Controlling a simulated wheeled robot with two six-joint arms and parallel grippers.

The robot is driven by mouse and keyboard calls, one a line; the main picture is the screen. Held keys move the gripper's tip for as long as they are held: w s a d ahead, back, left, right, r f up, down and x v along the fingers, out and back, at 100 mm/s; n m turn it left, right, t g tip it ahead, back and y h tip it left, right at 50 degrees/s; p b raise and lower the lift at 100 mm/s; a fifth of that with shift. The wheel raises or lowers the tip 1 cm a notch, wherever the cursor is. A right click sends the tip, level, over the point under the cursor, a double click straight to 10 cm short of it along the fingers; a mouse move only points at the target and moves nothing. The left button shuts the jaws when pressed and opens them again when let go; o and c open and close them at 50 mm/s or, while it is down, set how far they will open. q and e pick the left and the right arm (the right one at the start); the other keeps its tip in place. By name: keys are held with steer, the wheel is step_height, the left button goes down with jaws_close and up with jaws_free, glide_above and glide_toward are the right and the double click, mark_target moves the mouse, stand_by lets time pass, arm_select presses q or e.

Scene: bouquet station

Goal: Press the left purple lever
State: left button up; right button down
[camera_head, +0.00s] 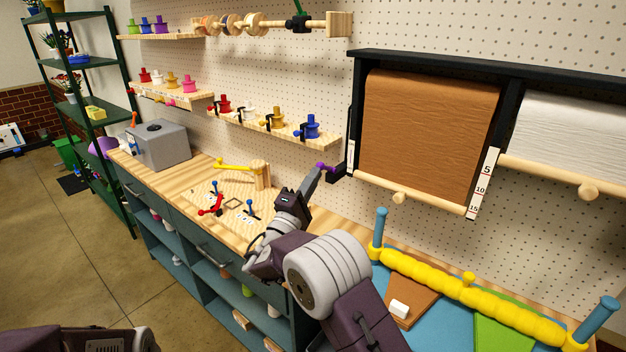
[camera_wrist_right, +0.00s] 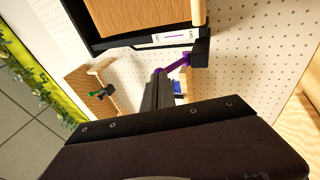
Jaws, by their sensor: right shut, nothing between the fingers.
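The left purple lever (camera_head: 326,167) sticks out from a black mount (camera_head: 338,172) at the lower left corner of the black paper-roll frame. My right gripper (camera_head: 314,172) is shut and empty, with its tips right at the lever. In the right wrist view the purple lever (camera_wrist_right: 174,66) stands just beyond the fingertips (camera_wrist_right: 158,76); I cannot tell whether they touch. A marked white plate (camera_wrist_right: 175,37) shows on the frame beside the lever. My left gripper is not in view; only part of my left arm shows at the bottom left.
The brown paper roll (camera_head: 430,130) hangs above right of the lever. A wooden shelf (camera_head: 270,130) with coloured spools is at the left on the pegboard. A wooden post with a yellow arm (camera_head: 262,175) stands on the bench. A yellow roller (camera_head: 430,275) lies at the right.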

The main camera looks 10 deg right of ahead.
steer(key=w+d+r+g+y+p, duration=0.1)
steer(key=r+g+y+p, duration=0.1)
steer(key=p, duration=0.2)
steer(key=d+r+m+g+y+p, duration=0.1)
steer(key=r+g+y+p, duration=0.1)
steer(key=p, duration=0.2)
steer(key=w+d+r+g+y+p, duration=0.1)
steer(key=r+g+y+p, duration=0.1)
steer(key=r+p, duration=0.1)
steer(key=shift+w+d+m+g+p, duration=0.2)
steer(key=shift+w+m+g+p, duration=0.1)
steer(key=shift+p, duration=0.2)
steer(key=shift+w+d+f+y, duration=0.1)
steer(key=shift+d+y, duration=0.05)
steer(key=shift+y, duration=0.15)
steer(key=shift+f, duration=0.25)
steer(key=shift+r+p, duration=0.4)
steer(key=shift+r, duration=0.4)
